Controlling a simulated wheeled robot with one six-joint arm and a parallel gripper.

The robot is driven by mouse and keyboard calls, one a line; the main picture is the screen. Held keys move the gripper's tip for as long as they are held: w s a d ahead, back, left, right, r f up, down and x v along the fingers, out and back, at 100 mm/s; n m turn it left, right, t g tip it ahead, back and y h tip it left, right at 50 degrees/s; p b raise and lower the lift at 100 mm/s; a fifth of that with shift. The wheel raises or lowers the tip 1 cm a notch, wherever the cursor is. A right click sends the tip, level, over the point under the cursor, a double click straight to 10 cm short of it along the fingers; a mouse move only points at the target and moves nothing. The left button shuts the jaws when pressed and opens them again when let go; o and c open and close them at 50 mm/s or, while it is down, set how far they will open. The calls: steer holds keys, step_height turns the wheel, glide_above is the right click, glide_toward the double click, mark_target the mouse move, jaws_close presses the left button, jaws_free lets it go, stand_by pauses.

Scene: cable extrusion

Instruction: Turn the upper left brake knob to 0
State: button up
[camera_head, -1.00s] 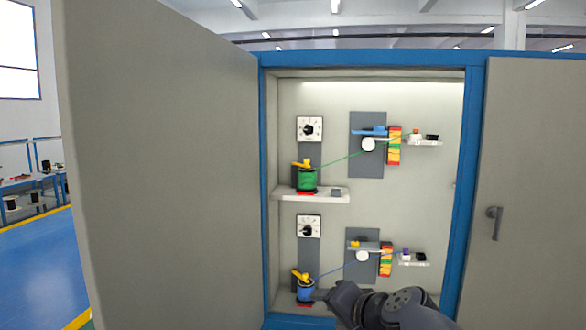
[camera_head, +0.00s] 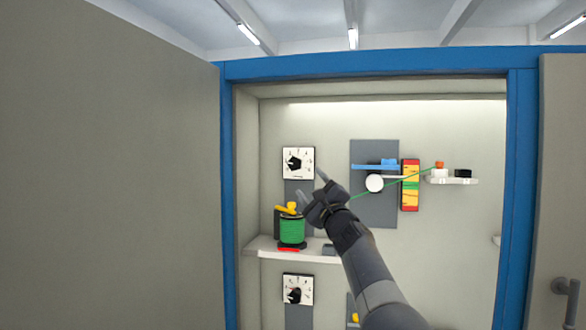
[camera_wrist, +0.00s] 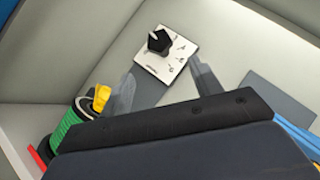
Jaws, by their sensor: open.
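The upper left brake knob (camera_head: 293,162) is a black pointer knob on a square white dial plate (camera_head: 307,173) on the cabinet's back wall. In the wrist view the knob (camera_wrist: 159,42) shows clear of my gripper, on its tilted white plate with small markings. I cannot read the number it points to. My gripper (camera_head: 311,185) is open and empty, just below and to the right of the dial. In the wrist view the two fingers of my gripper (camera_wrist: 160,84) point toward the plate, one on each side of its lower part, and do not touch the knob.
A green spool (camera_head: 291,231) with a yellow part on top stands on the shelf (camera_head: 262,246) below the dial. A second dial (camera_head: 298,289) is lower down. A green cable runs right past a white roller (camera_head: 374,183). The open left door (camera_head: 110,180) flanks the cabinet.

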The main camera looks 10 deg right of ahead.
mark_target(299, 166)
steer(key=p+x, duration=0.2)
steer(key=x, duration=0.1)
steer(key=p+x, duration=0.5)
steer(key=p, duration=0.1)
steer(key=shift+w+a+r, duration=0.15)
steer(key=shift+w+r, duration=0.05)
steer(key=shift+r, duration=0.25)
steer(key=shift+p+x, duration=0.85)
steer(key=shift+p, duration=0.1)
steer(key=shift+f, duration=0.2)
steer(key=c, duration=0.9)
steer(key=shift+c, duration=0.2)
